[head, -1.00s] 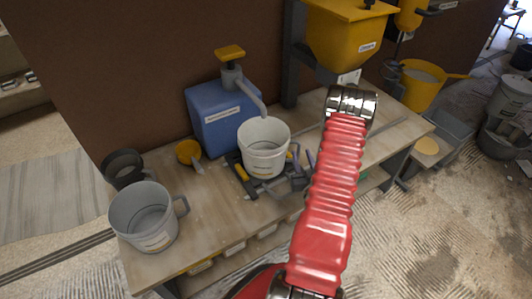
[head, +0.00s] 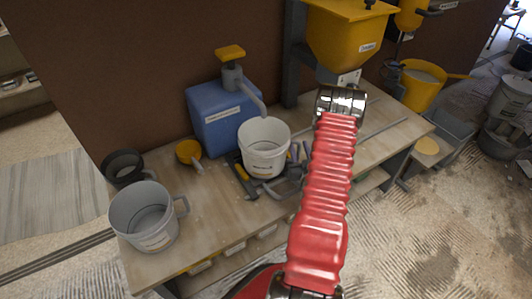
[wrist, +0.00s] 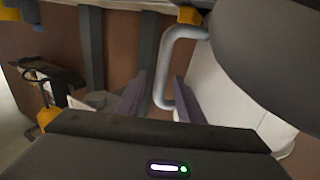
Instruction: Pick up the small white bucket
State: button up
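The small white bucket (head: 264,148) stands upright on the wooden bench, below the spout of the blue pump canister (head: 222,118). Its open top faces up and a label shows on its front. My gripper (head: 299,152) is just right of the bucket, with its two grey-purple fingers apart. Whether they touch the bucket I cannot tell. In the wrist view my gripper (wrist: 159,98) is open, with nothing clearly held. A white surface at the right there looks like the bucket (wrist: 207,85), partly hidden by a dark shape.
A grey jug (head: 146,218) with a handle and a dark cup (head: 122,168) stand at the bench's left. Dark tools (head: 243,174) lie beside the bucket. A yellow hopper (head: 345,38) overhangs the right. Bare wood (head: 200,215) shows in front.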

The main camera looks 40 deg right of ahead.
jog(key=shift+c, duration=0.6)
grip_shut()
